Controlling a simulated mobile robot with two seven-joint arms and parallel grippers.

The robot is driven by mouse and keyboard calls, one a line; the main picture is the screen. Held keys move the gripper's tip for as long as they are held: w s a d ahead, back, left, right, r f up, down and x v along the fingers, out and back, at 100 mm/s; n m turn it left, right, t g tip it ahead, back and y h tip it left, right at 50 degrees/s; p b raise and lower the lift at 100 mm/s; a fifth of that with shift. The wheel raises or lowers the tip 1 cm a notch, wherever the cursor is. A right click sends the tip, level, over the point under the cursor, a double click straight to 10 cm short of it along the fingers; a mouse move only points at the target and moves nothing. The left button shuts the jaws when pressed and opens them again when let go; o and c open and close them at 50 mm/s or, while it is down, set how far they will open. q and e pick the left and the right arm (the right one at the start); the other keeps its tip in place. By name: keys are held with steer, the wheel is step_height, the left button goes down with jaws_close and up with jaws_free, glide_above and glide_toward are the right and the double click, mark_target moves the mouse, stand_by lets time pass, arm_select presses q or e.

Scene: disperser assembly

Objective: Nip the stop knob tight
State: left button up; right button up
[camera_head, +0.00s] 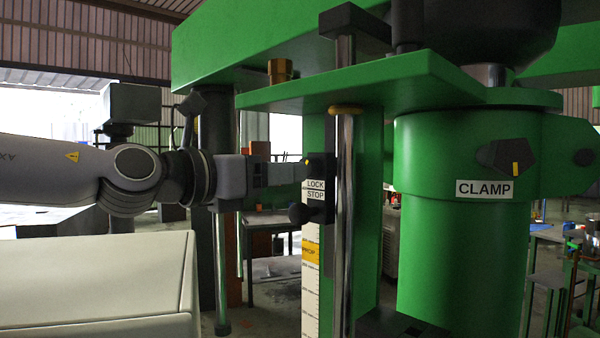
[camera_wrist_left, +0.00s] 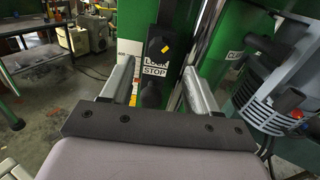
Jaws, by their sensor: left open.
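The stop knob (camera_head: 298,213) is a dark round knob at the lower left of a black block on the green post, beside the STOP label. It also shows in the left wrist view (camera_wrist_left: 151,93), below that label. A lock knob (camera_wrist_left: 157,47) with a yellow mark sits above the LOCK label. My left gripper (camera_head: 290,172) reaches in from the left at the labels' height, slightly above the stop knob. In the left wrist view its two fingers (camera_wrist_left: 160,72) stand apart on either side of the block. Nothing is held between them. My right gripper is not in view.
A chrome rod (camera_head: 345,220) runs upright just right of the block. A yellow-marked scale (camera_head: 311,270) runs down the post below it. The green CLAMP cylinder (camera_head: 460,250) stands to the right, and a green plate (camera_head: 360,88) overhangs the block.

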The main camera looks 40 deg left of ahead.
mark_target(310, 167)
arm_select(q)
steer(key=shift+w+d, duration=0.1)
steer(key=shift+w, duration=2.45)
steer(key=c, duration=1)
